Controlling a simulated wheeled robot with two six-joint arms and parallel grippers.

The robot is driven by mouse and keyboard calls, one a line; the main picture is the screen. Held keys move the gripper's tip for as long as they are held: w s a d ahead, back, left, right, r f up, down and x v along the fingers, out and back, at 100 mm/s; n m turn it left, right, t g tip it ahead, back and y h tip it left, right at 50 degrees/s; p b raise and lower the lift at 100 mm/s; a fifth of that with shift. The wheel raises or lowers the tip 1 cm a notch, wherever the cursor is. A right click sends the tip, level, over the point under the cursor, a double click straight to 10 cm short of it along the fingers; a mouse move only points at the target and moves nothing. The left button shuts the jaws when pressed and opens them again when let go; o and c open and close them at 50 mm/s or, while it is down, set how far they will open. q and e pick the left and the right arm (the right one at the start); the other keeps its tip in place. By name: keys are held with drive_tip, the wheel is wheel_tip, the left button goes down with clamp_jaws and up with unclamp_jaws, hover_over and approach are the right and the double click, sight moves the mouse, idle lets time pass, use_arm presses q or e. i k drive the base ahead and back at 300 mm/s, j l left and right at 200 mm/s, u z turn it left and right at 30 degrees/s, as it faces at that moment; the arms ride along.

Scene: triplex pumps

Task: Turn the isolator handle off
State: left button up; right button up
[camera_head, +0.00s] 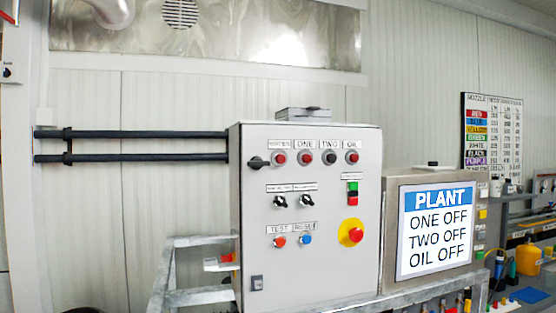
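A light grey control cabinet (318,262) stands in the middle of the view, its door facing me. A black handle (258,163) sits at the upper left of the door and lies roughly horizontal. It looks like the isolator handle, but no label on it can be read. A smaller black knob (7,72) is on a white panel at the far left edge; I cannot tell what it is for. Neither of my grippers is in view, and nothing touches the black handle.
The door carries several lamps and switches and a red emergency button on a yellow disc (351,232). A sign (436,230) right of the cabinet reads PLANT, ONE OFF, TWO OFF, OIL OFF. A metal frame (190,297) stands at lower left. Shelves with small items are at right.

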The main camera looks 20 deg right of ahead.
sight(228, 258)
drive_tip(key=z, duration=1.65)
drive_tip(key=l+z, duration=0.15)
drive_tip(key=z, duration=0.3)
drive_tip(key=l+z, duration=0.15)
drive_tip(key=z, duration=0.3)
drive_tip(key=l+z, duration=0.1)
drive_tip(key=z, duration=0.3)
drive_tip(key=i+l+z, duration=0.1)
drive_tip(key=z, duration=0.35)
drive_tip(key=i+l+z, duration=0.1)
drive_tip(key=i+l, duration=0.1)
drive_tip(key=l, duration=0.1)
